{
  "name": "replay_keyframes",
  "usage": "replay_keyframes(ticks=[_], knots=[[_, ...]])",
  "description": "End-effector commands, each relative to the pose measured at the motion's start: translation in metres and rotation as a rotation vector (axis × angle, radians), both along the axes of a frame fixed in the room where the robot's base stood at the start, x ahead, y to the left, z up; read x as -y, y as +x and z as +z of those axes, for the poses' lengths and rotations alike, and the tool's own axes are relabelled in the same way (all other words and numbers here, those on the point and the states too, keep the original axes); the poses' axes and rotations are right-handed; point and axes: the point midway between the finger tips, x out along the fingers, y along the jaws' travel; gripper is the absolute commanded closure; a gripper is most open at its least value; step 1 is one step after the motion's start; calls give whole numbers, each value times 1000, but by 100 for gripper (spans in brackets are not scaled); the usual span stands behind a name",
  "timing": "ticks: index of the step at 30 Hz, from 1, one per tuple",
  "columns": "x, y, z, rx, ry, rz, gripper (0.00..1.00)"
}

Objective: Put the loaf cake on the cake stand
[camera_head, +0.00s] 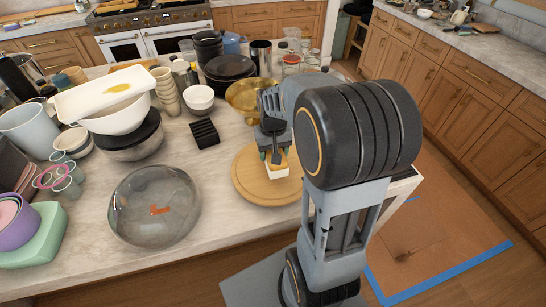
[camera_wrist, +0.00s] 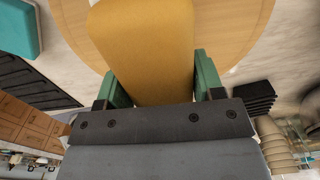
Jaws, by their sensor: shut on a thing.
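The loaf cake (camera_head: 278,166) is a yellow block with a whitish side in the head view. In the wrist view the loaf cake (camera_wrist: 145,45) is a tan-yellow block between the two green fingers. My gripper (camera_head: 273,152) is shut on it, and my gripper also shows in the wrist view (camera_wrist: 160,88). A round pale wooden disc, which looks like the cake stand (camera_head: 258,191), lies under the cake; its rim shows in the wrist view (camera_wrist: 238,30). I cannot tell whether the cake touches it. My arm hides the disc's right side.
A clear glass dome (camera_head: 155,205) with a small orange-red shape in it stands to the left. A stack of black items (camera_head: 204,133), a white bowl (camera_head: 199,98) and a gold bowl (camera_head: 243,95) stand behind. The marble counter (camera_head: 215,215) is bare between dome and disc.

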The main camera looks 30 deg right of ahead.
Motion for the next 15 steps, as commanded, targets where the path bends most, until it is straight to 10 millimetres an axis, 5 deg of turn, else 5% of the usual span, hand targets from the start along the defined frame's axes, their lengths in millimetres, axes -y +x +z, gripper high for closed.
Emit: replay_keyframes(ticks=[7, 15], knots=[[-1, 2, -29, -2, 0, -1, 73], [-1, 3, -33, 2, 0, 0, 73]])
